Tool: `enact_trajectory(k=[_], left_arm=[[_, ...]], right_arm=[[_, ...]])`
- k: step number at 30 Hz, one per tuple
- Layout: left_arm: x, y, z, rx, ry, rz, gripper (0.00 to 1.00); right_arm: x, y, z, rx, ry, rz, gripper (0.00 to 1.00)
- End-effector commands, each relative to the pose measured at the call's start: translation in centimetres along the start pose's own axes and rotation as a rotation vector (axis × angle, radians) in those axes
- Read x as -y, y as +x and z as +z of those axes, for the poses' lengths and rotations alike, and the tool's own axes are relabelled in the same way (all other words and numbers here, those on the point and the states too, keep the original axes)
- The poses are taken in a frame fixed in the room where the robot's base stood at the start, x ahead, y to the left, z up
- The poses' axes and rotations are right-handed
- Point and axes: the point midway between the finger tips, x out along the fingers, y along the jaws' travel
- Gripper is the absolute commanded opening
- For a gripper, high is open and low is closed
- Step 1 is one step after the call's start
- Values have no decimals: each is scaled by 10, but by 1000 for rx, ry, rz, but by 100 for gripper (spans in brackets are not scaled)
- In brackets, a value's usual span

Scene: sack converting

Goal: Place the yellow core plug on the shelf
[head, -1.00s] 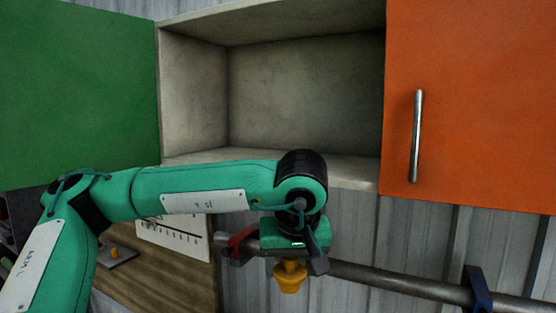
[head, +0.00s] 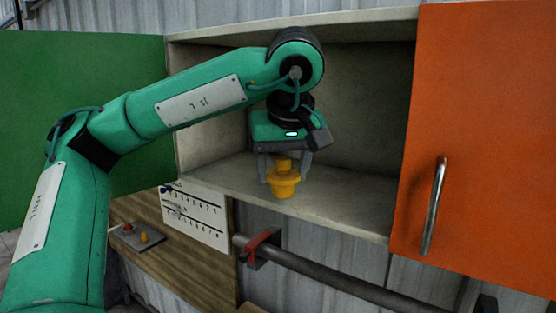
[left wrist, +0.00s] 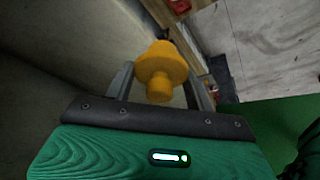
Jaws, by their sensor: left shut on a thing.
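The yellow core plug (head: 283,184) is between the fingers of my left gripper (head: 284,168), which is shut on it. The plug hangs upright, its wide flange below the narrow top, at the front part of the shelf (head: 345,208) in the open cabinet. I cannot tell whether its bottom touches the shelf board. In the left wrist view the plug (left wrist: 161,68) shows between the two fingers (left wrist: 160,88). My right gripper is not in view.
The green door (head: 130,150) stands open at the left and the orange door (head: 480,130) covers the right side. The shelf is otherwise empty. Below run a grey pipe (head: 330,272) with a red clamp (head: 262,240) and a wooden board with a paper chart (head: 200,213).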

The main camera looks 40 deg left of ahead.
Motion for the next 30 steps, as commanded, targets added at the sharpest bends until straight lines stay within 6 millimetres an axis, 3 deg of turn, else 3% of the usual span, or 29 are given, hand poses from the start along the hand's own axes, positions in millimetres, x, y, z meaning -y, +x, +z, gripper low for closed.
enact_trajectory(k=[1, 6, 18, 24, 30], left_arm=[[0, 2, -15, 7, -5, -2, 33], [0, 19, -52, 6, -4, -2, 33], [-1, 50, -122, 3, -1, -1, 33], [0, 56, -136, 0, -1, 0, 33], [0, 68, -131, 2, 2, -1, 33]], right_arm=[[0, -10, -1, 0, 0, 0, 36], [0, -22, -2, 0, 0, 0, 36], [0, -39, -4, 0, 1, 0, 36], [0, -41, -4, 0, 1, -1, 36], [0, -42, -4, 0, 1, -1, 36]])
